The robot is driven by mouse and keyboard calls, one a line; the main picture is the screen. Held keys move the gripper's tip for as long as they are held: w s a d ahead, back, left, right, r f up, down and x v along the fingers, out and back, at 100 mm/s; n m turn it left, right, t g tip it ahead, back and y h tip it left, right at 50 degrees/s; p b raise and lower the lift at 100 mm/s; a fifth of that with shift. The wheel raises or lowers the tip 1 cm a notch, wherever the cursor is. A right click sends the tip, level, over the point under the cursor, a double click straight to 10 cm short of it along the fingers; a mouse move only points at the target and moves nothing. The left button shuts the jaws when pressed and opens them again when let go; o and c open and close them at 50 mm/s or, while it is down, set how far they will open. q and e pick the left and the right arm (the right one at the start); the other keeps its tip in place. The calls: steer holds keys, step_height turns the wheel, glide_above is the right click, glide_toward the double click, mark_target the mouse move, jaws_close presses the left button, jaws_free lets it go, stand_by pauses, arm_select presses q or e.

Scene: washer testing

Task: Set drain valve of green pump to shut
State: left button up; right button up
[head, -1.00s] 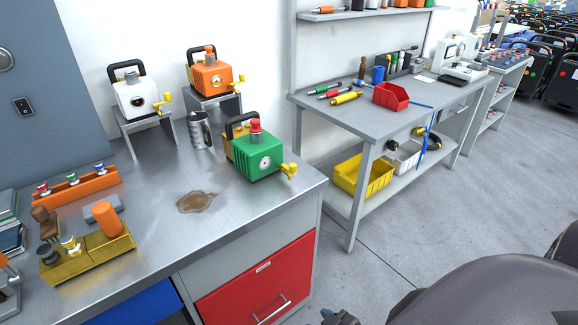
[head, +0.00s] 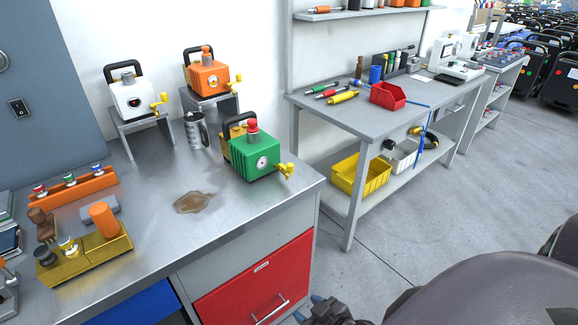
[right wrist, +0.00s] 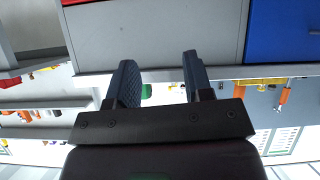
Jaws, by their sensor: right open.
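The green pump (head: 252,160) stands near the right front corner of the steel workbench, with a red knob (head: 252,126) on top and a round gauge on its front. Its yellow drain valve (head: 286,171) sticks out at the lower right, by the bench's right edge. The handle's exact setting is too small to tell. My right gripper (head: 308,308) is low at the bottom of the head view, below and in front of the pump, beside the red drawer. In the right wrist view its two dark fingers (right wrist: 158,62) are apart and empty. My left gripper is not in view.
A white pump (head: 132,100) and an orange pump (head: 207,74) stand on raised stands behind. A metal mug (head: 197,130) and a brown puddle (head: 193,202) are on the bench. The red drawer (head: 257,280) is below. Floor is open between bench and side table.

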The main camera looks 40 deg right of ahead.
mark_target(291, 168)
steer(key=w+d+r+m+t+y, duration=0.15)
steer(key=w+r+m+t, duration=0.25)
steer(key=w+r+m, duration=0.45)
steer(key=w+d+r+m+t+h, duration=0.15)
steer(key=w+r+m+t, duration=0.25)
steer(key=w+r+m, duration=0.4)
steer(key=w+d+m+g+h, duration=0.25)
steer(key=d+m+h, duration=0.6)
steer(key=m, duration=1.65)
steer(key=shift+g+y, duration=0.35)
steer(key=shift+y, duration=0.5)
steer(key=x, duration=0.3)
steer(key=d+x, duration=0.1)
steer(key=x, duration=0.3)
steer(key=b+x, duration=0.1)
steer(key=x, duration=0.3)
steer(key=shift+s+d+r, duration=0.1)
steer(key=shift+s+d, duration=0.1)
steer(key=shift+d, duration=0.15)
jaws_close()
